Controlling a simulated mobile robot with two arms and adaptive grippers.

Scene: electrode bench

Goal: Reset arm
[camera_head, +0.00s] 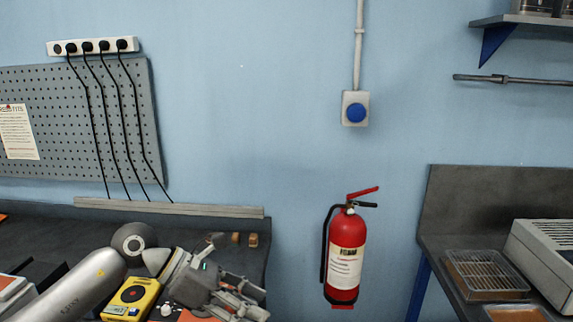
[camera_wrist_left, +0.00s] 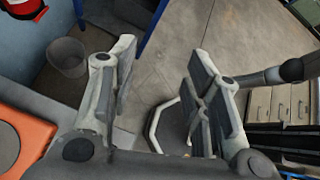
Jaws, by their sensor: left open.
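My left arm comes in from the lower left in the head view, over the left bench. My left gripper (camera_head: 240,296) is near the right end of that bench, with its fingers pointing right. In the left wrist view my left gripper (camera_wrist_left: 160,90) has its two fingers wide apart, with nothing between them. Floor tiles show beyond the gap. My right gripper does not show in either view.
A yellow device (camera_head: 133,297) lies on the left bench (camera_head: 190,222) beside my arm. A red fire extinguisher (camera_head: 345,255) is on the wall between the benches. The right bench holds a wire-topped tray (camera_head: 447,258). A bin (camera_wrist_left: 68,58) stands on the floor.

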